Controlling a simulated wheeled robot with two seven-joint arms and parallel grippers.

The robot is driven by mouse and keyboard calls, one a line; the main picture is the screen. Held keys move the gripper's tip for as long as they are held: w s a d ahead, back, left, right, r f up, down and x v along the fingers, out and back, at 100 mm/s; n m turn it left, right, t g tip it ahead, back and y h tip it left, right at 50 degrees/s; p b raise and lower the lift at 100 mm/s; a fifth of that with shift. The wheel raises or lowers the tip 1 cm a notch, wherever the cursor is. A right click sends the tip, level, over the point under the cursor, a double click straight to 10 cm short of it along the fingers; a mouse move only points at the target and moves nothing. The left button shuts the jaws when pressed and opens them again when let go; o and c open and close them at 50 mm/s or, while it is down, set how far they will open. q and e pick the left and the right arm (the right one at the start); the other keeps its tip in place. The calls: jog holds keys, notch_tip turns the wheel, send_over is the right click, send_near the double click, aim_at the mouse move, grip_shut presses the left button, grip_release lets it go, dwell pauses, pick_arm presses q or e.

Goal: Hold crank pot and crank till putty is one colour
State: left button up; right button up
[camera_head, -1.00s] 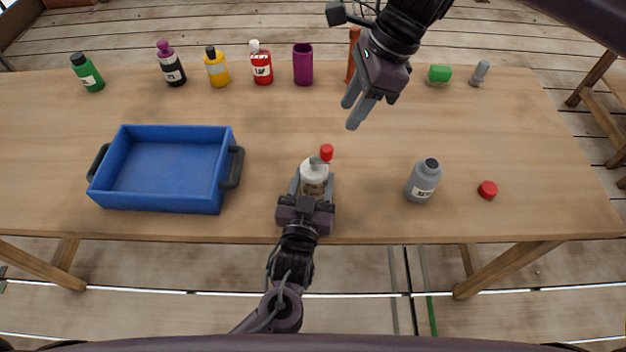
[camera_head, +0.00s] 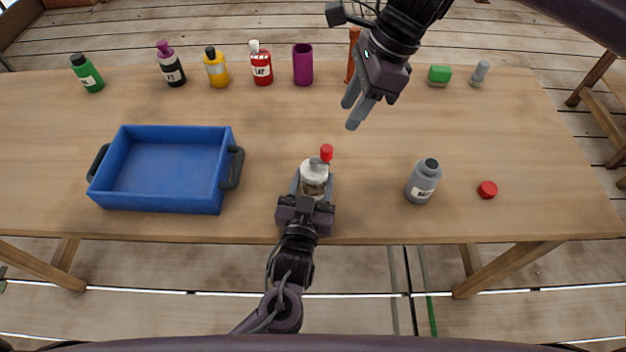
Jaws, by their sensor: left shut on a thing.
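The crank pot (camera_head: 314,172) is a small whitish pot with a grey hub on top and a red crank knob (camera_head: 327,152) at its upper right. It stands near the table's front edge, in the middle. My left gripper (camera_head: 314,188) is shut on the pot's body from the front. My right gripper (camera_head: 357,107) hangs above the table, up and to the right of the pot, empty and apart from it. Its two fingers show a small gap. The putty inside the pot cannot be made out.
A blue tray (camera_head: 122,168) with dark handles lies left of the pot. A grey open bottle (camera_head: 423,181) and a red cap (camera_head: 487,190) are to the right. Several bottles, a purple cup (camera_head: 303,65) and a green block (camera_head: 439,75) line the back edge.

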jog(key=shift+a, duration=0.1)
jog(key=shift+c, duration=1.2)
jog(key=shift+a, duration=0.25)
jog(key=shift+c, duration=1.3)
jog(key=a+m+h, duration=0.1)
jog(key=w+a+m+h, duration=0.1)
jog(key=a+m, duration=0.1)
jog(key=w+a+f+m+h, duration=0.1)
jog(key=a+m, duration=0.1)
jog(key=shift+f, duration=0.1)
grip_shut()
notch_tip(320, 180, down, 6)
jog(key=w+m+h, duration=0.1)
jog(key=m, duration=0.1)
jog(key=shift+f+t, duration=0.15)
jog(key=shift+t, duration=0.15)
jog(key=shift+f, duration=0.15)
jog(key=shift+f, duration=1.3)
